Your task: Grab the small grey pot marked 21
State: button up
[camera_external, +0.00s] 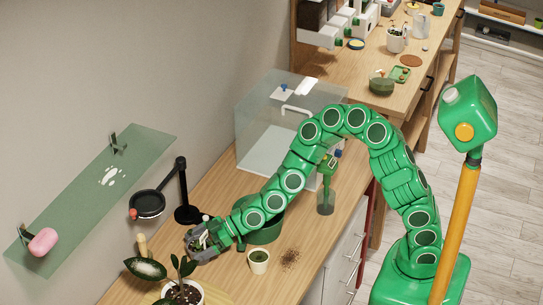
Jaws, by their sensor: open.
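A small pale pot (259,262) stands upright on the wooden counter (225,281), with a dark mark on its front too small to read. It looks cream rather than grey, and I cannot make out any pot clearly marked 21. My gripper (196,246) is open at the end of the green arm, low over the counter to the left of the pale pot and apart from it. What lies directly under or behind my gripper is hidden.
A green round container (262,232) stands behind the pale pot, partly under my arm. A white-potted plant (184,292) is in front. A black stand (187,213) and a glass case (258,155) are farther back. Loose soil (290,258) lies right of the pot.

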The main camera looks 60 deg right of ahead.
jog(key=shift+w, duration=0.1)
jog(key=c, duration=1)
jog(key=shift+o, duration=0.2)
